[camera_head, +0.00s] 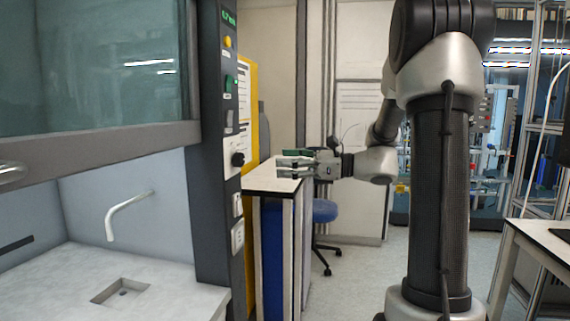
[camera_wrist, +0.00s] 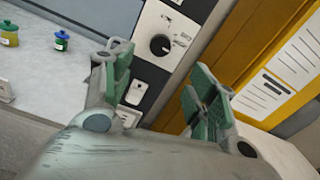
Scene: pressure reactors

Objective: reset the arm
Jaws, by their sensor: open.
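My gripper (camera_head: 280,166) is stretched out to the left in the head view, in front of the white bench beyond the fume hood. In the wrist view my gripper (camera_wrist: 153,88) shows two green-padded fingers standing apart with nothing between them. The fume hood's dark control panel with a round black knob (camera_wrist: 160,44) lies beyond the fingers. My arm is bent, with its forearm reaching back and left from the upright links.
The fume hood (camera_head: 97,132) with a sink (camera_head: 121,291) fills the left. A white bench (camera_head: 271,181) and a blue stool (camera_head: 325,211) stand behind. A table (camera_head: 541,240) is at right. Small jars (camera_wrist: 61,41) show in the wrist view. Open floor lies in the middle.

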